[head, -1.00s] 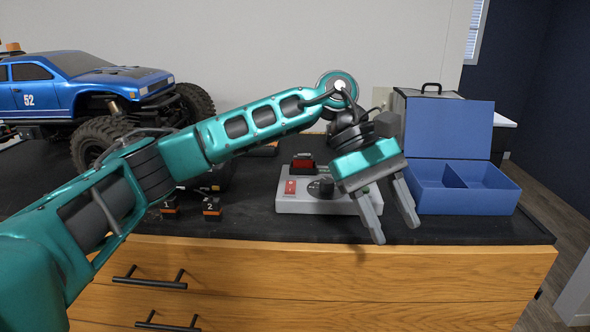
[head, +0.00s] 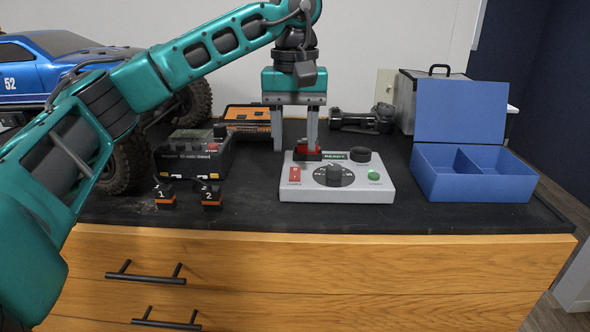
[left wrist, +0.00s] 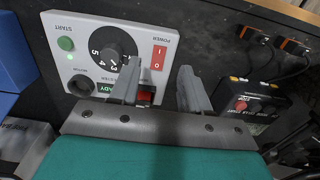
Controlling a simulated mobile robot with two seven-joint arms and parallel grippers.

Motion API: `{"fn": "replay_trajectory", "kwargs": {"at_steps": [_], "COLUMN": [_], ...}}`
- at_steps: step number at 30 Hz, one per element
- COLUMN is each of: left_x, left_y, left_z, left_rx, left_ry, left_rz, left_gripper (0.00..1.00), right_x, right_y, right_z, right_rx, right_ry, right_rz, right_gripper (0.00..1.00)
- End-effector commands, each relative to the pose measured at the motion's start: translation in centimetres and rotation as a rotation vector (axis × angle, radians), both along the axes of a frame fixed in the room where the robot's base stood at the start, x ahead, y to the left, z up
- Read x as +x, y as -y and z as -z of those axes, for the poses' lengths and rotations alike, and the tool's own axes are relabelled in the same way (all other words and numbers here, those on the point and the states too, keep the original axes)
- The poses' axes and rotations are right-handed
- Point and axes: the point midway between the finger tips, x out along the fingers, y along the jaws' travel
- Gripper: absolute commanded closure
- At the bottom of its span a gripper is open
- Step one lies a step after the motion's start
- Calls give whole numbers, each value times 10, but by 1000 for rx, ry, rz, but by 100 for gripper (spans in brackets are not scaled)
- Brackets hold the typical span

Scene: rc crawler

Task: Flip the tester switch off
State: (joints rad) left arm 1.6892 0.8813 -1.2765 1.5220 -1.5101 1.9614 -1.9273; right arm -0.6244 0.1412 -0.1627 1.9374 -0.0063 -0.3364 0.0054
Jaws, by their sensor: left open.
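The tester (head: 350,193) is a light grey box on the black worktop, with a dark dial (head: 333,174), a green START button (head: 374,175) and a READY display (head: 335,155). Its red POWER switch (head: 294,175) is at the front left; it also shows in the left wrist view (left wrist: 159,57), marked 1 and 0. I cannot tell which side is pressed. My left gripper (head: 295,148) points down, open and empty, near the tester's back left. In the left wrist view the fingers (left wrist: 160,70) straddle the line toward the switch, apart from it. My right gripper is not in view.
A red-and-black block (head: 308,154) sits at the tester's back edge. A black unit (head: 195,155) and batteries 1 (head: 164,196) and 2 (head: 211,196) stand left. The open blue box (head: 480,188) is right. The blue truck (head: 60,75) is at the far left.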

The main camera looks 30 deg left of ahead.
Motion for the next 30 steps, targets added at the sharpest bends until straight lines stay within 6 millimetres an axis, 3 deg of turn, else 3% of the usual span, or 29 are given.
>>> {"fn": "replay_trajectory", "kwargs": {"at_steps": [3,9,21,30], "left_x": [-1,0,0,0], "left_y": [0,0,0,0], "left_z": [23,48,55,55], "left_rx": [0,-1,-2,-3], "left_ry": [-1,1,2,2], "left_rz": [0,-1,0,0], "left_gripper": [53,53,53,82], "right_x": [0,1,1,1], "right_y": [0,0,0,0], "right_z": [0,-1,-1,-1], "right_rx": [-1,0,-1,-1], "right_ry": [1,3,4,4], "right_rz": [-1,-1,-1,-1], "right_gripper": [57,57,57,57]}}
